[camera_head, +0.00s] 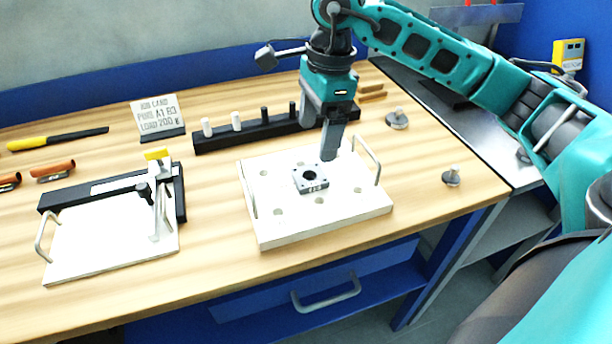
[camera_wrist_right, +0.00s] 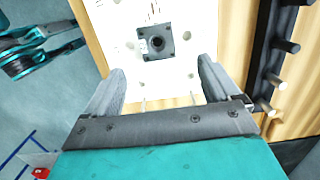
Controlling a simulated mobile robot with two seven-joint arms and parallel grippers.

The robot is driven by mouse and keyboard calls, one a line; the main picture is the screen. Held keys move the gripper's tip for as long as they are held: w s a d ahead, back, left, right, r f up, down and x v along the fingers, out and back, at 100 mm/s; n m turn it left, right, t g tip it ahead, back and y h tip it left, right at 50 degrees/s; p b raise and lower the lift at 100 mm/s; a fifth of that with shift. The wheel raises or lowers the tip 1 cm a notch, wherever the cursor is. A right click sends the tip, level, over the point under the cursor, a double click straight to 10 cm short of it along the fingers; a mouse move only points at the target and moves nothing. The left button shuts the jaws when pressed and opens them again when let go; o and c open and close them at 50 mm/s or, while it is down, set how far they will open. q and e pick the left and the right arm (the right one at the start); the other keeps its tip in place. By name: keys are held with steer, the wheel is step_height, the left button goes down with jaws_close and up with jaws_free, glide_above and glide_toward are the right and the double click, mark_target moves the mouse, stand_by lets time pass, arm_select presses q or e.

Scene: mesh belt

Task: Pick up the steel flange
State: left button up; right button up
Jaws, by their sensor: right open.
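The steel flange (camera_head: 311,178) is a dark grey square plate with a round centre hole and small corner holes. It lies flat on a white board with holes (camera_head: 281,233). In the right wrist view the flange (camera_wrist_right: 155,42) is near the top middle, beyond the fingertips. My right gripper (camera_head: 328,148) is open and empty above the flange, pointing down at the board. Its two fingers (camera_wrist_right: 160,72) stand wide apart in the wrist view and do not touch the flange. Parts of my left arm show at the left of the wrist view; its jaws are unclear.
The board has metal handles (camera_head: 367,160) at its sides. A black rack with pegs (camera_head: 262,133) stands behind it. A white clamp board (camera_head: 95,245) is at left, a sign (camera_head: 158,112) behind it. Small metal knobbed discs (camera_head: 451,178) lie at right.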

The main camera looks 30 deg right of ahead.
mark_target(309, 179)
steer(key=f, duration=0.2)
steer(key=a+f, duration=0.1)
steer(key=f, duration=0.5)
steer(key=shift+a+f+p, duration=0.1)
steer(key=shift+a+p, duration=0.05)
steer(key=shift+p, duration=0.15)
steer(key=c, duration=1.3)
steer(key=shift+c, duration=0.5)
steer(key=shift+r, duration=0.2)
